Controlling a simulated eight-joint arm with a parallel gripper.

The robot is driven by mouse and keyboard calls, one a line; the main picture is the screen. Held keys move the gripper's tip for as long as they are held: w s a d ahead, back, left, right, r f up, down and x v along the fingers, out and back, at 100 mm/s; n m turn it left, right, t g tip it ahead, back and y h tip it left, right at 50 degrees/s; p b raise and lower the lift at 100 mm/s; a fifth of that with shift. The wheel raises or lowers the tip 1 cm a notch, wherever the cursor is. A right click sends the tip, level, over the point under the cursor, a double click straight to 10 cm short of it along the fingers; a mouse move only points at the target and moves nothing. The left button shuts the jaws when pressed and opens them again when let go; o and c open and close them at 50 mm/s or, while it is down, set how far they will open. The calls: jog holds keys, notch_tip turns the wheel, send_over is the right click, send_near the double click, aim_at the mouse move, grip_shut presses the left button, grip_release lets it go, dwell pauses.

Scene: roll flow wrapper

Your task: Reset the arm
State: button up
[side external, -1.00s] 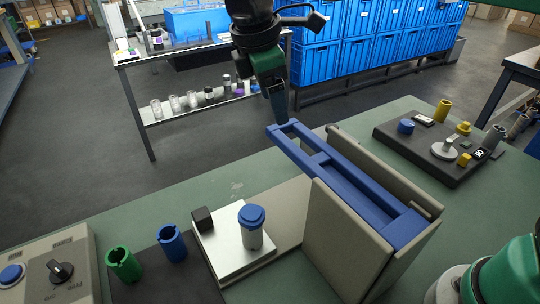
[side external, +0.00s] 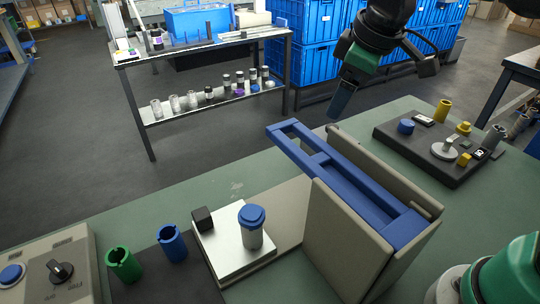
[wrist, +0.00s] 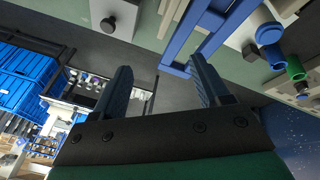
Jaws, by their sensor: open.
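My gripper (side external: 338,106) is in the air above the far side of the green table, behind the beige-walled fixture. In the wrist view its two blue fingers (wrist: 160,82) are wide apart with nothing between them, so it is open and empty. The blue frame (side external: 310,152) lies between the beige walls of the fixture (side external: 345,245) and sticks out at its far left end. The blue frame also shows beyond the right finger in the wrist view (wrist: 208,47). The gripper and the frame are apart.
A blue-capped cylinder (side external: 251,230) stands on a metal plate (side external: 232,262). Green (side external: 123,264) and blue (side external: 171,243) cups stand at the left by a control box (side external: 50,270). A dark board (side external: 410,150) with small parts lies at the right. Blue crates (side external: 330,60) stand behind.

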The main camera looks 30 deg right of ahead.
dwell(0.4)
jog(key=w+a+n, duration=0.1)
jog(key=n, duration=0.1)
jog(key=w+a+n+g+h, duration=0.1)
jog(key=a+n, duration=0.1)
jog(key=w+a+n+g, duration=0.1)
jog(key=w+a, duration=0.1)
jog(key=shift+a+n+h, duration=0.2)
jog(key=shift+n+h, duration=0.1)
jog(key=shift+n, duration=0.1)
jog(key=w+a+f+n+g+h, duration=0.2)
jog(key=a+f+n, duration=0.2)
jog(key=a+n, duration=0.2)
jog(key=shift+a, duration=0.45)
jog(key=shift+r, duration=0.1)
